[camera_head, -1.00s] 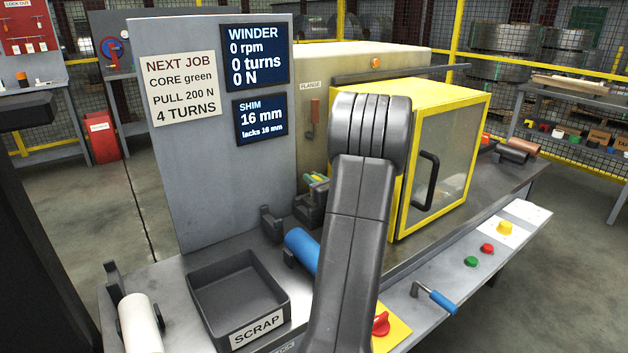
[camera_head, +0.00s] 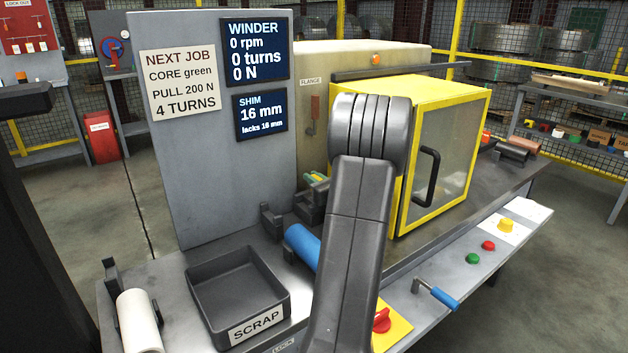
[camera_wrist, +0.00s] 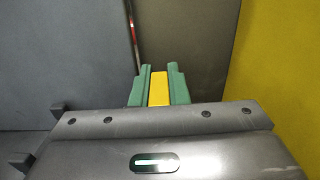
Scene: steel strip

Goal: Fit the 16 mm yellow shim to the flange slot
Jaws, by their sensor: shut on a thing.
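My gripper (camera_wrist: 158,92) is shut on the yellow shim (camera_wrist: 158,89), which shows as a flat yellow strip between two green jaws in the wrist view. In the camera_head view my arm covers most of the work area. A small green and yellow piece (camera_head: 316,178) shows left of my arm, beside the grey panel; I cannot tell its parts apart. A FLANGE label (camera_head: 311,82) is on the beige machine housing. The flange slot itself is not visible. The shim display (camera_head: 261,115) reads 16 mm, lacks 16 mm.
A yellow-framed guard (camera_head: 447,150) with a black handle stands right of my arm. A grey panel (camera_head: 210,185) with job signs stands to the left. The scrap tray (camera_head: 207,307), a blue roll (camera_head: 301,243) and a white roll (camera_head: 138,318) are at the front.

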